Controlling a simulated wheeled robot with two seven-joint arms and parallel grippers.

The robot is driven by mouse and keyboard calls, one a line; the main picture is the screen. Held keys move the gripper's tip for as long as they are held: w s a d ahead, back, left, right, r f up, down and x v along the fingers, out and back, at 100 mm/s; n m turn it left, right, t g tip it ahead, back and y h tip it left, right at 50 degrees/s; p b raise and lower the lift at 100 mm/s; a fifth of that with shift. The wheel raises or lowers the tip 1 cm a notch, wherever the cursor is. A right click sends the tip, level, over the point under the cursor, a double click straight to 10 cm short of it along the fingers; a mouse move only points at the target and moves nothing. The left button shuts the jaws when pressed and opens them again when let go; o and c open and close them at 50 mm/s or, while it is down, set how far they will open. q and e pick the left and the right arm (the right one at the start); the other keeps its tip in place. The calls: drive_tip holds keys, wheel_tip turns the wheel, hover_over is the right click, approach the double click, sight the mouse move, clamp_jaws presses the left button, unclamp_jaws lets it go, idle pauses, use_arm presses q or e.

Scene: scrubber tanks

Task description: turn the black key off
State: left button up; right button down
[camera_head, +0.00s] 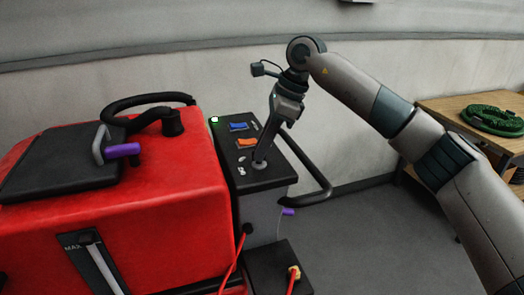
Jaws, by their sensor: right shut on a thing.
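The black control panel (272,180) sits on top of the grey column of the red scrubber (180,205). My right gripper (260,160) points down at the front part of this panel and is shut on the black key there. The key is mostly hidden by the fingertips, so its turn angle cannot be told. A lit green-white lamp (214,120) shows at the panel's back left corner. My left gripper is not in view.
A blue switch (239,127) and an orange switch (247,143) lie just behind the gripper. A black handlebar (312,180) curves along the panel's right side. A wooden table (450,107) with a coiled green hose (492,120) stands at right. Grey floor is clear between.

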drive_tip(key=shift+w+r+n+g, duration=0.1)
drive_tip(key=shift+n+g, duration=0.2)
drive_tip(key=shift+n, duration=0.5)
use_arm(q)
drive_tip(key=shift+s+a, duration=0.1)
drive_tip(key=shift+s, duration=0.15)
use_arm(e)
drive_tip(key=shift+n+g, duration=0.4)
drive_tip(key=shift+n, duration=0.5)
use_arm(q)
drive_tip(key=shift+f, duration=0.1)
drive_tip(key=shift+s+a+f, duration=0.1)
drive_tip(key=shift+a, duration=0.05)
use_arm(e)
drive_tip(key=c, duration=1.8)
unclamp_jaws()
